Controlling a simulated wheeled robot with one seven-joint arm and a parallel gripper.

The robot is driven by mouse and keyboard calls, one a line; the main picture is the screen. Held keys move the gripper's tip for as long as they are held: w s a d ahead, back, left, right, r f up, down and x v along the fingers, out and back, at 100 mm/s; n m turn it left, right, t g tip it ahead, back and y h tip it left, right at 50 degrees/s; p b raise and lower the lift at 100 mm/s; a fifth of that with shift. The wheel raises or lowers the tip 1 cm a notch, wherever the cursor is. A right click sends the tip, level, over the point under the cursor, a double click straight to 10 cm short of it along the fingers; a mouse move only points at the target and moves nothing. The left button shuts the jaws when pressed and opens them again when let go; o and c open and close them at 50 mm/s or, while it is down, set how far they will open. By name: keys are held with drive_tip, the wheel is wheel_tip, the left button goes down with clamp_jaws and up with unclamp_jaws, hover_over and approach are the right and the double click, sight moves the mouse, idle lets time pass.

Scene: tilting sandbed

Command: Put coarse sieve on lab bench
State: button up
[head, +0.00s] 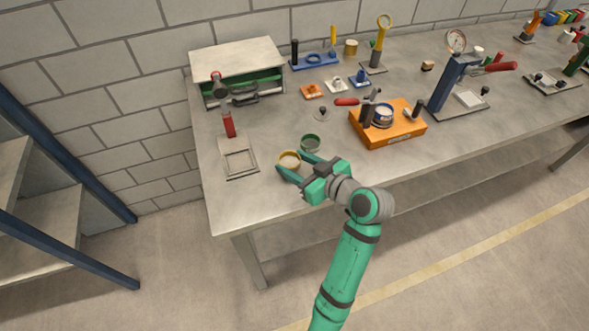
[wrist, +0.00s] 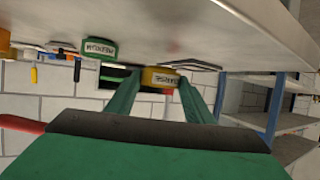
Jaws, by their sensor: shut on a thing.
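The coarse sieve (head: 289,159) is a small round yellow ring with a pale top, near the left front part of the lab bench (head: 270,195). My gripper (head: 294,164) is shut on it, one green finger on each side. The wrist view is upside down; there the yellow sieve (wrist: 160,78), its label partly readable, sits between the fingertips of my gripper (wrist: 162,84). It is upright and at or very close to the bench top; I cannot tell whether it touches. The bench (wrist: 180,25) fills the top of that view.
A green sieve (head: 310,143) labelled medium stands just behind, close to my fingers. A flat frame with a red handle (head: 239,160) lies to the left. An orange box (head: 390,130) stands to the right. Bench in front of the sieve is clear.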

sight(295, 170)
drive_tip(key=shift+f, duration=1.55)
drive_tip(key=shift+f, duration=0.15)
drive_tip(key=o, duration=1)
drive_tip(key=shift+o, duration=0.2)
drive_tip(key=shift+r, duration=0.2)
drive_tip(key=v, duration=1.2)
drive_tip(key=shift+d+f, duration=0.1)
drive_tip(key=shift+f, duration=0.05)
